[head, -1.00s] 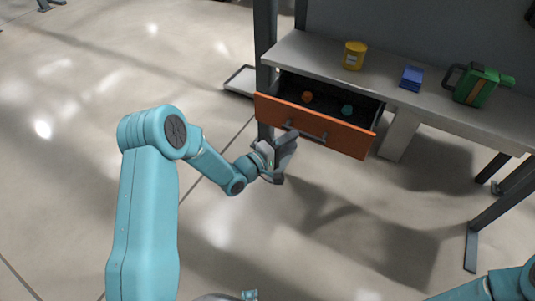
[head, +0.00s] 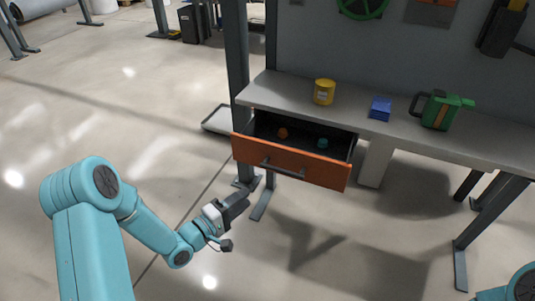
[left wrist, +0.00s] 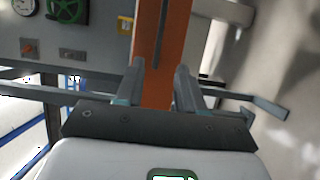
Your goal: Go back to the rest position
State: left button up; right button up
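My left gripper (head: 234,220) is in front of the workbench, below and to the left of the open drawer (head: 290,161) with its orange front. It is apart from the drawer's handle. In the left wrist view the two fingers of my left gripper (left wrist: 160,88) stand apart with nothing between them; the orange drawer front (left wrist: 165,45) shows beyond them. An orange object (head: 283,133) and a teal object (head: 322,143) lie in the drawer. Part of my right arm shows at the lower right of the head view; my right gripper is not in view.
The bench top (head: 285,93) holds a yellow tub (head: 324,92), a blue box (head: 380,108) and a green can (head: 438,111). A grey post (head: 236,60) stands at the bench's left end. A tray (head: 215,120) lies behind it. The floor at left is clear.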

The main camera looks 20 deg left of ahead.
pick_arm(q)
jog(key=s+d+r+m+g+h+p, duration=0.1)
jog(key=d+r+g+p, duration=0.3)
jog(key=d+p, duration=0.6)
jog(key=s+d+f+m+g+y, duration=0.1)
jog(key=s+f+m+g, duration=0.2)
jog(key=s, duration=0.4)
jog(key=s+d+f+m+g+y+p, duration=0.1)
jog(key=s+f+m+g+y, duration=0.1)
jog(key=s+f+g, duration=0.3)
jog(key=s+d+f+m+g+y, duration=0.1)
jog(key=s+f+m+g, duration=0.3)
jog(key=s, duration=0.6)
jog(key=shift+d+f+m, duration=0.25)
jog(key=shift+m, duration=0.35)
